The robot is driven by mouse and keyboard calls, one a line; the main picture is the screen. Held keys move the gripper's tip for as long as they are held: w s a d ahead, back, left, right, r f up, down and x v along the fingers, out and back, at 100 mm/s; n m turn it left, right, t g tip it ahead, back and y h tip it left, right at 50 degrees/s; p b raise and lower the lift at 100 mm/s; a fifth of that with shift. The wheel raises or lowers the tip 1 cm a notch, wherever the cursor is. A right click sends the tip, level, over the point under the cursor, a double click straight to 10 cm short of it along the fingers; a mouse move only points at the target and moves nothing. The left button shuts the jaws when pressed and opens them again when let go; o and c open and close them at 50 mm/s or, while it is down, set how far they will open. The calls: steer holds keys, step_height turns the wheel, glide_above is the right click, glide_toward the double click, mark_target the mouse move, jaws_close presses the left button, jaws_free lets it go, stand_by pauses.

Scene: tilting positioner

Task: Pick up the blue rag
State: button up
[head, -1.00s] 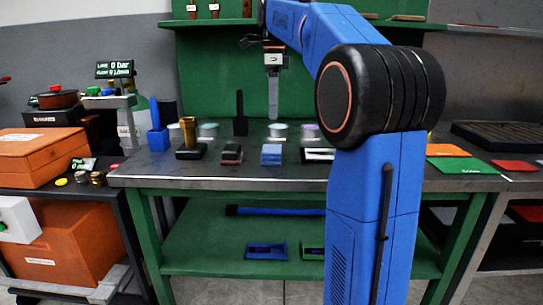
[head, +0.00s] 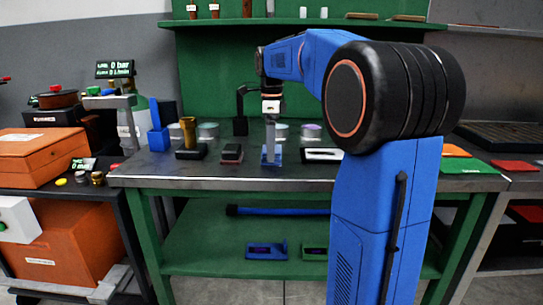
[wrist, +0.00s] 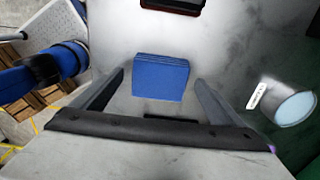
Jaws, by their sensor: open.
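The blue rag (head: 271,161) is a small folded pad lying flat on the grey bench top near its front edge. In the wrist view the rag (wrist: 160,80) lies between and beyond the two finger tips. My gripper (head: 271,152) points down over the rag in the head view and partly covers it. In the wrist view my gripper (wrist: 160,77) is open, with one finger to each side of the rag and a gap on both sides. Whether the tips have reached the bench top I cannot tell.
A dark red-based block (head: 231,153) sits left of the rag, and a white-and-black flat piece (head: 322,155) sits right. Several tins stand behind, one (head: 282,131) close to my gripper. A black stand with a brass cylinder (head: 189,134) is farther left.

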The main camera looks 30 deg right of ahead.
steer(key=shift+f, duration=1.05)
steer(key=c, duration=1.2)
steer(key=shift+o, duration=0.2)
